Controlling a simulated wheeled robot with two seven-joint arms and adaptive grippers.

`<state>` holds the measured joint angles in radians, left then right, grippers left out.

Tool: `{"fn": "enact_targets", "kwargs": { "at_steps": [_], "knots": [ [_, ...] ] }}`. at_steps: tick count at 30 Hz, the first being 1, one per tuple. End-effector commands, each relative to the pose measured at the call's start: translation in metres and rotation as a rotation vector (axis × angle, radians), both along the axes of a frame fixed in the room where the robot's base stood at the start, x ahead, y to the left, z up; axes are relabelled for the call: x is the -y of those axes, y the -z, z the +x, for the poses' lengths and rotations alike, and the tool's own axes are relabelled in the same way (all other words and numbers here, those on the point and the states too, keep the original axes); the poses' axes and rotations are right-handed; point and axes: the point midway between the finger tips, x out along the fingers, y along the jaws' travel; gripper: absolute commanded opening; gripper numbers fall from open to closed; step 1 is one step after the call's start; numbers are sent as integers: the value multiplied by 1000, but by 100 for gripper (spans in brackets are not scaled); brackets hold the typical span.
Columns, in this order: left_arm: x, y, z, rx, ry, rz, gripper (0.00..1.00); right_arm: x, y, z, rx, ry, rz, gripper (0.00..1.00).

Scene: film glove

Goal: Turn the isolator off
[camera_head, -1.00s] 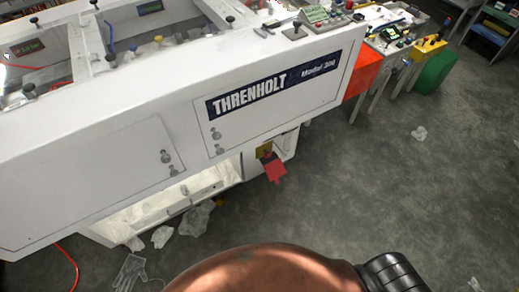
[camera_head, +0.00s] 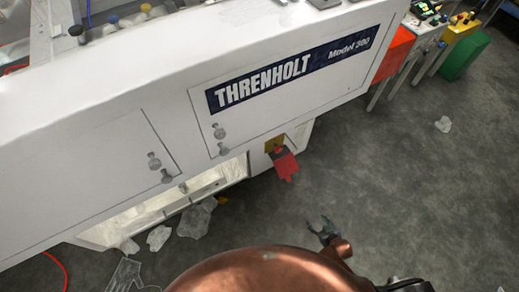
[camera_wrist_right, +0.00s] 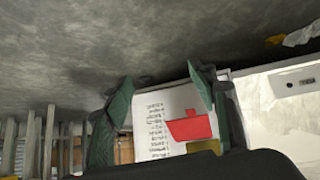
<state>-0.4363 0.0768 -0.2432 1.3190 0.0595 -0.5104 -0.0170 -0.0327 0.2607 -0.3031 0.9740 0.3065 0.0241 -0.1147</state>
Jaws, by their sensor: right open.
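The isolator is a red handle (camera_head: 286,166) on a yellow plate (camera_head: 275,144), low on the end of the white machine. My right gripper (camera_head: 319,226) is open and empty, below and to the right of the handle and apart from it. In the right wrist view, the open fingers (camera_wrist_right: 161,82) frame a white panel with small text. The red handle (camera_wrist_right: 192,127) shows between them, nearer the right finger, with part of the yellow plate (camera_wrist_right: 203,147) below it. My wrist body hides the lower part of that view. My left gripper is out of view.
The white machine (camera_head: 120,90) marked THRENHOLT fills the upper left. Crumpled clear film (camera_head: 197,218) lies on the floor below its open bay. Orange (camera_head: 393,53) and green (camera_head: 463,55) boxes stand at the upper right. The grey floor right of the handle is mostly clear.

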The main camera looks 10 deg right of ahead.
Motion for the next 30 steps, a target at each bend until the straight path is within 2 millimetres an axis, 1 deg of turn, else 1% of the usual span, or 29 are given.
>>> {"fn": "enact_targets", "kwargs": {
  "at_steps": [1,2,3,5,6,8,9,12,15,16,18,22,26,30],
  "knots": [
    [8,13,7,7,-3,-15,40,-5,9,39,70,-19,14,53],
    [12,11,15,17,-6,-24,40,-8,3,62,117,-29,24,53],
    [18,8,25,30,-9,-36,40,-14,-6,91,177,-42,40,53],
    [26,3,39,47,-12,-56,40,-23,-20,132,266,-60,65,53],
    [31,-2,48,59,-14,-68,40,-30,-30,158,324,-74,81,53],
    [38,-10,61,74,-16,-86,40,-41,-45,191,406,-92,110,53],
    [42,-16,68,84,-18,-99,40,-50,-55,212,460,-104,129,53],
    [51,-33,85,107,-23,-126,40,-69,-80,252,573,-130,178,53],
    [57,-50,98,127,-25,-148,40,-85,-102,280,661,-149,221,53],
    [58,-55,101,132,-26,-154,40,-88,-107,286,681,-154,232,53],
    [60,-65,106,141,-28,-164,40,-96,-119,296,720,-162,252,53],
    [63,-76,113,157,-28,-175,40,-104,-134,308,762,-168,274,53],
    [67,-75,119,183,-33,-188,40,-109,-139,320,774,-170,282,53],
    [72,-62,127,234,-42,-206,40,-116,-138,340,773,-170,281,53]
  ]
}}
